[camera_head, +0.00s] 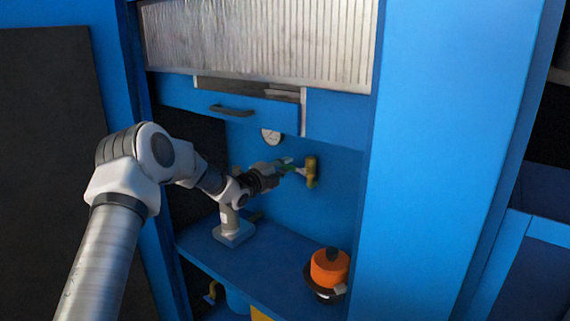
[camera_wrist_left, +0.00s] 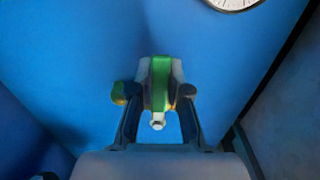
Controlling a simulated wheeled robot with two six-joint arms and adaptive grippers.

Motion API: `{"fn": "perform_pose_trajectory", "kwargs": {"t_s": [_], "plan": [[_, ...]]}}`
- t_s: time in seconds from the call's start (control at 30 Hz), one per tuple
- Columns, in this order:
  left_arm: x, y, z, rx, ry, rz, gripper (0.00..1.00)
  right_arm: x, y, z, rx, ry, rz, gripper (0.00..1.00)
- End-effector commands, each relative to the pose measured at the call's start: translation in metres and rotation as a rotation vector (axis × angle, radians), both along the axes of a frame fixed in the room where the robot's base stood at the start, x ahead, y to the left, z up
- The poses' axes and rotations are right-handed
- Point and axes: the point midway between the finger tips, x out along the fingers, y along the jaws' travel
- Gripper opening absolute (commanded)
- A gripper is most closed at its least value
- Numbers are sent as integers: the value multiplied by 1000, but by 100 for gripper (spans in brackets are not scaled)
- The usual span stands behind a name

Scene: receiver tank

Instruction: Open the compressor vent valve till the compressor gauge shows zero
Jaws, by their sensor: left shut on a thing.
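The vent valve (camera_head: 311,171) is a brass-coloured fitting on the blue back panel of the niche. Its green handle (camera_wrist_left: 159,84) stands between the fingers of my left gripper (camera_wrist_left: 159,95) in the left wrist view. My left gripper (camera_head: 286,167) is shut on that handle; the valve body is partly hidden behind the fingers there, with a brass bit (camera_wrist_left: 119,93) showing at left. The white round gauge (camera_head: 271,136) is on the panel up and left of the valve, its top cut off by the drawer. The gauge (camera_wrist_left: 236,3) also shows at the wrist view's top edge; its reading is too small to tell. My right gripper is out of view.
A drawer front (camera_head: 178,93) with a dark handle (camera_head: 232,110) overhangs the niche. On the blue shelf (camera_head: 270,262) stand a grey device (camera_head: 233,229) under my left arm and an orange pot-like object (camera_head: 329,268) at right. A wide blue post (camera_head: 440,150) bounds the right side.

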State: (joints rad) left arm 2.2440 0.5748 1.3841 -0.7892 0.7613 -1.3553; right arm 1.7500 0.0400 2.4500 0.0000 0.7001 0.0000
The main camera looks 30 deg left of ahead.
Motion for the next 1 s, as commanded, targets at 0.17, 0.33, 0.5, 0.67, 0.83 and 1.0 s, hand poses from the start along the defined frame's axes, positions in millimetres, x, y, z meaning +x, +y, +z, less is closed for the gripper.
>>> {"fn": "perform_pose_trajectory", "kwargs": {"t_s": [0.17,0.33,0.5,0.67,0.83,1.0], "plan": [[0,1,-2,-29,2,1,0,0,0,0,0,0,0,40],[0,1,-2,-35,3,2,0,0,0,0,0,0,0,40],[0,1,-3,-35,4,2,0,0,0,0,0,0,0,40],[0,0,-3,-34,4,1,43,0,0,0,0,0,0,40],[0,0,-3,-32,3,1,43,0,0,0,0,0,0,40],[-5,1,-2,-34,4,1,43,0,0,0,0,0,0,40]]}}
